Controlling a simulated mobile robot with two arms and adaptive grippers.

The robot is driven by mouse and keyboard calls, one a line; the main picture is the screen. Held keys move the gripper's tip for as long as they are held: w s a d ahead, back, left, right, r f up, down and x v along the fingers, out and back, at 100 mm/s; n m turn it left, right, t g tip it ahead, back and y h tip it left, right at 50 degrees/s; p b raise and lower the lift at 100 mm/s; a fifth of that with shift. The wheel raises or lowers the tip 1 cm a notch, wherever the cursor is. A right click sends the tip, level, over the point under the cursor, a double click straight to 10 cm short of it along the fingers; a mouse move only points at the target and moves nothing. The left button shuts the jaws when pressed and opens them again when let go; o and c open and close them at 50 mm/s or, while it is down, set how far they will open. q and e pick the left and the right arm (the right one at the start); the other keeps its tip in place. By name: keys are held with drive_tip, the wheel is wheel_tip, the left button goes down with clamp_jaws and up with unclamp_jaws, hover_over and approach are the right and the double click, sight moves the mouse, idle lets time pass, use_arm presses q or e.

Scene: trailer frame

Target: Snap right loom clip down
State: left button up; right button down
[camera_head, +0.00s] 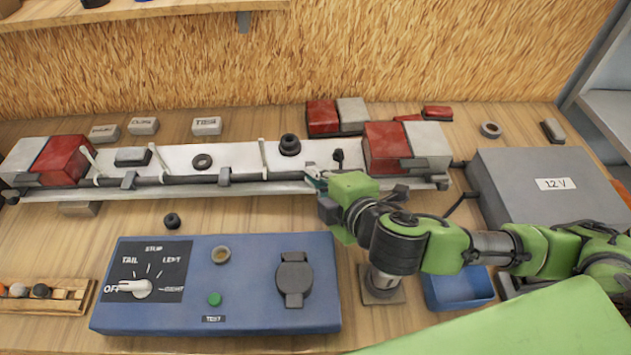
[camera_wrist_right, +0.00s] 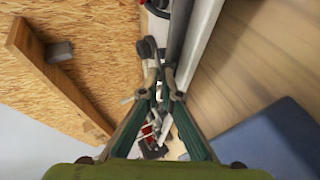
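A long pale trailer light bar (camera_head: 240,155) lies across the bench with a dark loom (camera_head: 190,180) along its front edge. Grey loom clips sit on the loom at the left (camera_head: 128,180) and middle (camera_head: 224,176). A small dark upright piece (camera_head: 338,157) stands just behind my right gripper; I cannot tell whether it is the right clip. My right gripper (camera_head: 316,177) is at the bar's front edge, covering the loom there. In the right wrist view its fingertips (camera_wrist_right: 163,80) are close together beside the bar; whether they hold anything is unclear. My left gripper is out of view.
Red and white lamps sit at the bar's left (camera_head: 65,160) and right (camera_head: 388,147) ends. A blue switch panel (camera_head: 190,315) stands in front, a blue tray (camera_head: 460,300) under my arm, and a grey 12 V box (camera_head: 545,185) at right. Loose rings and blocks lie around.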

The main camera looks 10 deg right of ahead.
drive_tip(key=b, duration=0.1)
drive_tip(key=f+t+b, duration=0.1)
drive_tip(key=shift+s+a+f+b, duration=0.1)
drive_tip(key=shift+s+f+b, duration=0.2)
drive_tip(key=shift+s+b, duration=0.05)
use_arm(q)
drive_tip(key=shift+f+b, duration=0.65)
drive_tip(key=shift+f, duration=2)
use_arm(e)
drive_tip(key=shift+s+n+t, duration=0.1)
drive_tip(key=shift+n+t, duration=0.2)
drive_tip(key=shift+t, duration=0.3)
drive_tip(key=c, duration=2.2)
unclamp_jaws()
drive_tip(key=shift+c, duration=0.2)
drive_tip(key=shift+r, duration=0.1)
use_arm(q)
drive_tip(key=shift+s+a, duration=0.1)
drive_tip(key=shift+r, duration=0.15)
use_arm(e)
drive_tip(key=shift+r, duration=0.1)
